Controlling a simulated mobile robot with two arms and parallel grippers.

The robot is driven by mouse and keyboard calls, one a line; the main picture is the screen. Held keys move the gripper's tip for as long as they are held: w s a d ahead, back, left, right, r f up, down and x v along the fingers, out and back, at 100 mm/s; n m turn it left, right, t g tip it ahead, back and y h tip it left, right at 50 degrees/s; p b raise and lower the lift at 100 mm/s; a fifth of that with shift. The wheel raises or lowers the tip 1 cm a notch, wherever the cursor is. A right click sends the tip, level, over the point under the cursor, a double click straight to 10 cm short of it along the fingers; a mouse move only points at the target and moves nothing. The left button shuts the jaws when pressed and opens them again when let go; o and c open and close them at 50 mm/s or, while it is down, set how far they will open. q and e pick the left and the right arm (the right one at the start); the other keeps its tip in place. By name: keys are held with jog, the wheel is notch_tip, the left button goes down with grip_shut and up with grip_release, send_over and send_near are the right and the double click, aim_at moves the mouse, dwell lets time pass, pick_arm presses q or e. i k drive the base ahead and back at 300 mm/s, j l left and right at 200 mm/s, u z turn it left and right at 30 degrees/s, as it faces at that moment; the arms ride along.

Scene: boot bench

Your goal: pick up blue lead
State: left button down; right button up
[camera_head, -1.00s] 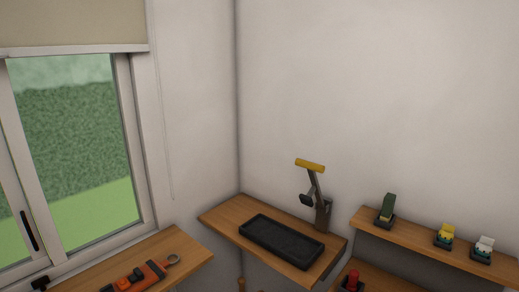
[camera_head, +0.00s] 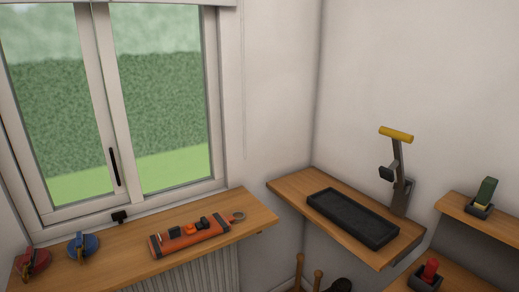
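A blue coiled lead (camera_head: 83,246) with a small metal clip lies on the wooden shelf (camera_head: 130,272) under the window, towards its left end. A similar red coiled lead (camera_head: 33,262) lies to its left, close to it but apart. Neither of my grippers is in the head view.
An orange tool-like case (camera_head: 188,238) lies on the same shelf, right of the blue lead. A corner shelf holds a black tray (camera_head: 352,217) and a yellow-handled device (camera_head: 398,165). Further right, shelves hold a green item (camera_head: 486,192) and a red item (camera_head: 429,270).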

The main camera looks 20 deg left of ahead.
aim_at(88, 244)
jog(key=u, duration=1.8)
